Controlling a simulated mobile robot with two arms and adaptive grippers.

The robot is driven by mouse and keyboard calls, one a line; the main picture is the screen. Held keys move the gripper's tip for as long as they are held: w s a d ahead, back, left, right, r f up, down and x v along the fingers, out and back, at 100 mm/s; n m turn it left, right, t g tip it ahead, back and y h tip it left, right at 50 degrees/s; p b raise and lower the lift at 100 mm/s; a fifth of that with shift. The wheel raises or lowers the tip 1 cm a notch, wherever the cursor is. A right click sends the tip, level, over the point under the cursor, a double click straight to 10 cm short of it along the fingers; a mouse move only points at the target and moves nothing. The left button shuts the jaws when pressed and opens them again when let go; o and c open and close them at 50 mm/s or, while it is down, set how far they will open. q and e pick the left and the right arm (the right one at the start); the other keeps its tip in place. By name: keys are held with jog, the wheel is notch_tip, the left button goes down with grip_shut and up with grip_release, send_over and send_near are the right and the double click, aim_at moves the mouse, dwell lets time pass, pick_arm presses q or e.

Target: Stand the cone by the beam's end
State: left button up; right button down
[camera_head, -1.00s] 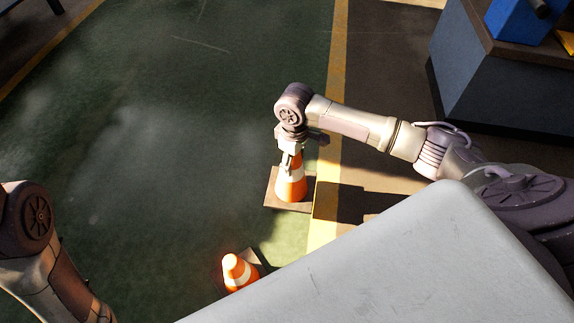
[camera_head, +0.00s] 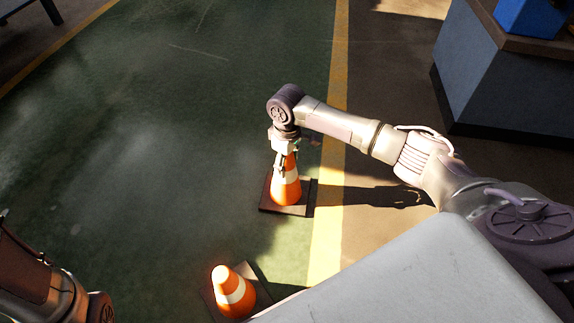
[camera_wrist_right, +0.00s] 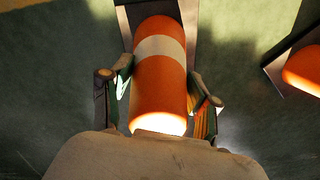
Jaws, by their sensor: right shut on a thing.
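An orange and white cone (camera_head: 286,188) with a dark square base is upright in my right gripper (camera_head: 285,158), below the wrist. In the right wrist view, the two fingers (camera_wrist_right: 160,98) are shut on the sides of this cone (camera_wrist_right: 160,85) near its top. I cannot tell whether its base touches the floor. A second orange and white cone (camera_head: 234,292) stands nearer to me, and part of it shows at the right of the wrist view (camera_wrist_right: 303,70). My left arm shows at the lower left, but its gripper is not in view. I cannot make out the beam.
A yellow floor line (camera_head: 334,150) runs just right of the held cone. A grey-sided bench (camera_head: 495,85) with a blue object (camera_head: 533,15) on it stands at the upper right. The green floor (camera_head: 150,140) to the left is largely clear.

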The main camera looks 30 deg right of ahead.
jog(key=shift+c, duration=1.3)
grip_release()
